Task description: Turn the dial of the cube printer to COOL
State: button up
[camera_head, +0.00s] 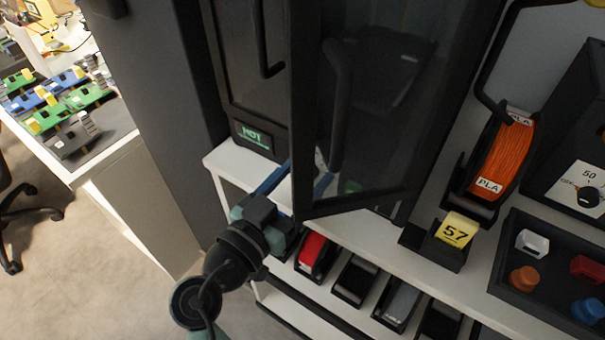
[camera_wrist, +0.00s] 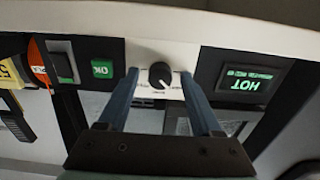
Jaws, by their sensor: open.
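The cube printer (camera_head: 234,62) is a dark cabinet with its glass door (camera_head: 375,110) swung open. Its display (camera_head: 253,136) reads HOT, and the display also shows upside down in the wrist view (camera_wrist: 243,85). The small black dial (camera_wrist: 160,74) sits on a white panel with fine print. My gripper (camera_wrist: 160,80) is open, with one blue finger on either side of the dial. Gaps seem to show between fingers and dial, but I cannot tell whether either touches. In the head view the door's lower edge partly covers my gripper (camera_head: 298,174), and the dial is hidden there.
A green OK button (camera_wrist: 102,69) is beside the dial. The open door hangs close to my gripper. An orange spool (camera_head: 503,155), a yellow 57 tag (camera_head: 456,230) and another dial (camera_head: 588,197) are at right. Bins with spools (camera_head: 311,250) sit below the bench top.

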jog(key=shift+c, duration=0.2)
grip_shut()
dwell(0.3)
jog(key=n, duration=0.4)
jog(key=shift+n+p, duration=0.3)
jog(key=shift+a+n+p, duration=0.1)
jog(key=shift+n+p, duration=0.6)
jog(key=shift+n, duration=1.5)
jog(key=shift+f, duration=0.1)
jog(key=shift+o, duration=0.2)
grip_release()
